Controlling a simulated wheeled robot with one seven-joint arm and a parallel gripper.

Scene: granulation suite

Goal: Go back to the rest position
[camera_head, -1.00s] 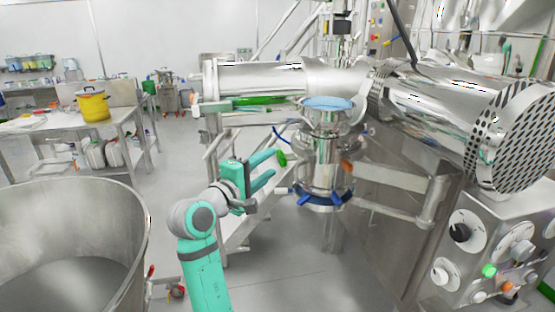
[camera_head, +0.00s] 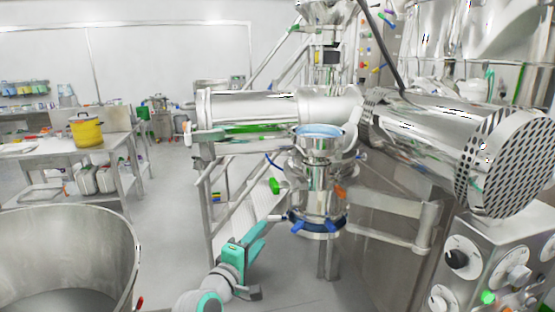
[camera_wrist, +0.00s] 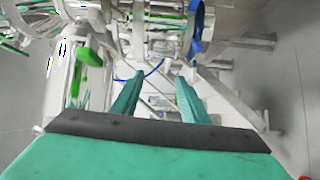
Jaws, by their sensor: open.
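My gripper (camera_head: 257,240) is at the lower middle of the head view, with its teal fingers pointing up and to the right. It is open and empty; in the wrist view the two teal fingers (camera_wrist: 157,97) stand apart with nothing between them. It is below and to the left of the steel vessel (camera_head: 318,180) with the blue clamp ring, and apart from it. A green handle (camera_head: 275,186) sits above the fingers and also shows in the wrist view (camera_wrist: 90,57). Most of my arm is below the frame.
A large steel bowl (camera_head: 130,255) stands at the lower left. A control panel (camera_head: 490,265) with knobs is at the lower right. Steel steps with railings (camera_head: 207,205) are behind my gripper. A table with a yellow pot (camera_head: 87,130) is at the left. Open floor (camera_head: 172,200) lies between.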

